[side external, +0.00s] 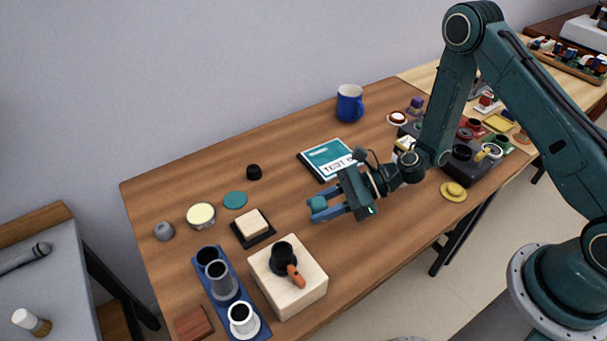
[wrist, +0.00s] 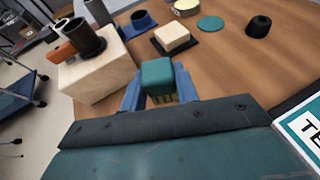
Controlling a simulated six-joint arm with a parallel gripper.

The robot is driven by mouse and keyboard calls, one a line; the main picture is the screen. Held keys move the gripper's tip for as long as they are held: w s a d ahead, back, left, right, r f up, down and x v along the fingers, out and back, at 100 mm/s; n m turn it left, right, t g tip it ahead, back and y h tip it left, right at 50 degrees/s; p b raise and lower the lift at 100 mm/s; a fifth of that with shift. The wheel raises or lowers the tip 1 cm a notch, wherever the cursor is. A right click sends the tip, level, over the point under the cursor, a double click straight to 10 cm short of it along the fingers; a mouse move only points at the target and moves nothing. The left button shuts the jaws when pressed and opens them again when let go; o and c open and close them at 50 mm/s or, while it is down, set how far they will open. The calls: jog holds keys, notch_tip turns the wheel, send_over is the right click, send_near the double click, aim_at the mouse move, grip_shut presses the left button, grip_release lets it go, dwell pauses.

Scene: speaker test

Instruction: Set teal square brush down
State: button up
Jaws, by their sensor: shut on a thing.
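The teal square brush (wrist: 157,77) is a small teal block with pale bristles showing below it in the wrist view. My gripper (side external: 323,208) has blue fingers shut on the brush and holds it over the wooden table (side external: 290,138). In the side view the brush (side external: 316,203) shows between the fingertips. It seems to be above the table top, but I cannot tell how high.
A pale wooden block (side external: 306,286) with a black cup stands front left of my gripper. A cream square on a black base (side external: 252,224), a teal disc (side external: 235,200) and a teal-and-white booklet (side external: 331,159) lie around. Bare wood lies between them.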

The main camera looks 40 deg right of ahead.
aim_at(321, 228)
jog(key=shift+f, duration=0.1)
jog(key=shift+f, duration=1.9)
jog(key=shift+f, duration=0.15)
jog(key=o, duration=1.1)
jog(key=shift+c, duration=0.2)
jog(key=shift+r, duration=0.2)
jog(key=shift+v, duration=6.05)
jog(key=shift+f, duration=0.1)
